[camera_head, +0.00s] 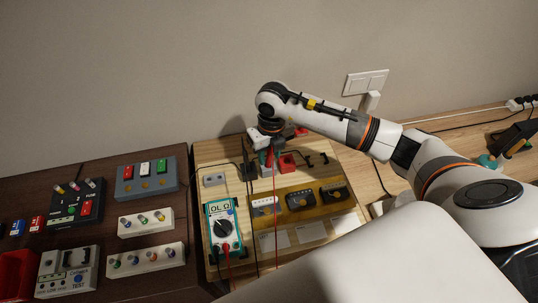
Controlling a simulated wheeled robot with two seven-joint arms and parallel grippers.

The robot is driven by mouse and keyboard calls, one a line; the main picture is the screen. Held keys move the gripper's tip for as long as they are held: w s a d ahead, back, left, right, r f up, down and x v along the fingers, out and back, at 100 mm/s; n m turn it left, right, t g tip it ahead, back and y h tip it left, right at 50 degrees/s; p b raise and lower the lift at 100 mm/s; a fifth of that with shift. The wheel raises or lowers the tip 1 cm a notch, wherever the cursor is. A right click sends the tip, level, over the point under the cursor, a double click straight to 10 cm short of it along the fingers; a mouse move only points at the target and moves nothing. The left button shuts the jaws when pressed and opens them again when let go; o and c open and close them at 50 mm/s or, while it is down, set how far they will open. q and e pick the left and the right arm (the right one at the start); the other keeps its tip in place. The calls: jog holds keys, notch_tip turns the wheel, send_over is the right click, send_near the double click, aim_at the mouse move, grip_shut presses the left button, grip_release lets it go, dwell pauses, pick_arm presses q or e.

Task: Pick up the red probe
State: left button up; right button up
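The red probe (270,157) is a small, slim red piece near the back of the wooden board, with a thin red lead hanging from it toward the front. My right gripper (262,141) reaches down from the right, with its fingertips right at the probe. The fingers are too small and overlapped to tell whether they are shut on it. My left gripper is not in view.
A red holder block (287,162) sits just right of the probe. A black block (249,172) is at its left, with a black cable nearby. A yellow panel with knobs (300,201) lies in front. Component boxes, including a grey one (146,178), fill the dark table at left.

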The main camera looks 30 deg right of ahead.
grip_shut()
jog(key=shift+r, duration=0.1)
